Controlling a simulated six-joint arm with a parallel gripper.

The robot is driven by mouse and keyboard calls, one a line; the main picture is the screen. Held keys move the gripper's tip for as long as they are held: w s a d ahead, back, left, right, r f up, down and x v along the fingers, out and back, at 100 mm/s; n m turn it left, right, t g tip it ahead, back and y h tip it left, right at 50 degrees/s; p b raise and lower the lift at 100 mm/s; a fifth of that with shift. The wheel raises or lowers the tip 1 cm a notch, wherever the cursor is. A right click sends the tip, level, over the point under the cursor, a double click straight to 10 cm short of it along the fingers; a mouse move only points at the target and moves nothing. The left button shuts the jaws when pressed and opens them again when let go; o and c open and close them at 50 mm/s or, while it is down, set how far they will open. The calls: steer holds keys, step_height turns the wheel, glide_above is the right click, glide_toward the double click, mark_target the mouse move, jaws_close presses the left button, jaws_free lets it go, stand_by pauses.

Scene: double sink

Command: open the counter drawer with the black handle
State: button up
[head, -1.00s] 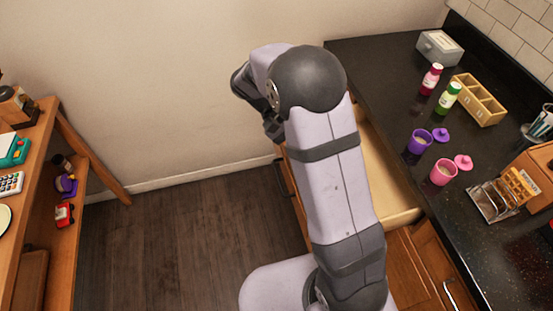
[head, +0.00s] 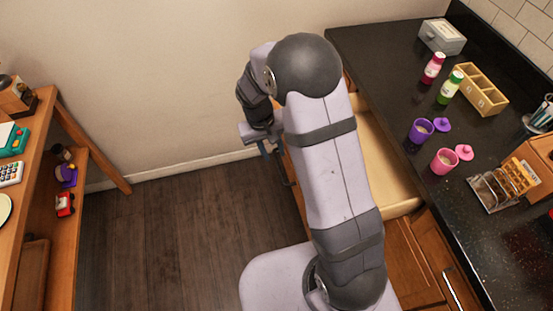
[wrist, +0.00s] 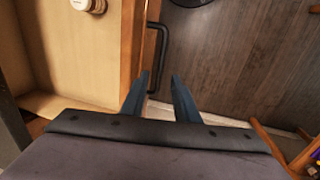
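The counter drawer (head: 392,180) is pulled out from under the black counter; its pale inside shows beside my arm. It also fills the left of the wrist view (wrist: 75,65). The black handle (wrist: 162,50) is on the outer side of the drawer front. In the head view my arm hides part of the drawer front. My gripper (wrist: 160,74) is open, with its two blue-grey fingers apart. The handle's near end appears between or just beyond the fingertips; I cannot tell whether they touch. In the head view the gripper (head: 268,148) is at the drawer's front side.
A round white item (wrist: 88,4) is in the drawer. Purple (head: 421,130) and pink (head: 444,160) cups, bottles and a wooden divided box (head: 482,90) stand on the counter. A wooden shelf table (head: 100,155) is at left. The floor (head: 170,240) between is clear.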

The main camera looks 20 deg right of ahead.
mark_target(278, 165)
steer(key=shift+d+f+p, duration=0.15)
steer(key=shift+f+p, duration=0.05)
steer(key=shift+f, duration=0.75)
steer(key=shift+d+f+p, duration=0.2)
steer(key=shift+f, duration=0.7)
steer(key=shift+d+f+p, duration=0.15)
steer(key=shift+f+p, duration=0.05)
steer(key=shift+f, duration=0.75)
jaws_close()
